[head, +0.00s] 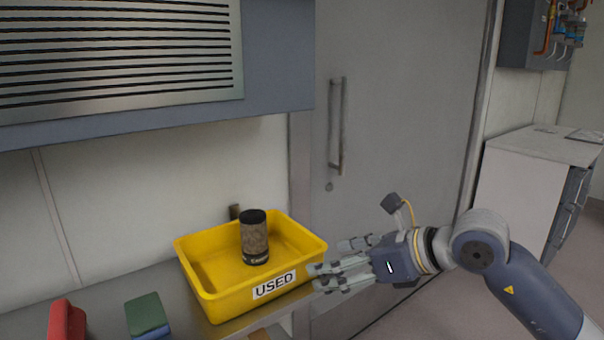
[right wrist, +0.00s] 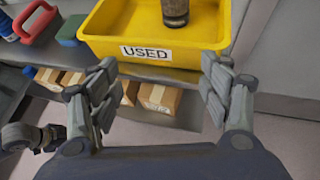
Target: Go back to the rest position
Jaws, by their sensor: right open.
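My right gripper (head: 332,266) is open and empty, just right of the yellow bin's near right corner in the head view. Its spread fingers also show in the right wrist view (right wrist: 160,98), with nothing between them. The yellow bin (head: 203,285) has a white label reading USED and stands on a shelf. A dark canister (head: 254,238) with a black top stands upright inside the bin. It also shows in the right wrist view (right wrist: 175,10), cut by the top edge. My left gripper is in neither view.
A red-handled thing (head: 66,320) and a green and blue block (head: 147,316) lie on the shelf (head: 105,290) left of the bin. Cardboard boxes (right wrist: 158,97) sit on a lower shelf. A grey door (head: 400,110) with a handle stands behind my arm. A white cabinet (head: 520,185) stands at the right.

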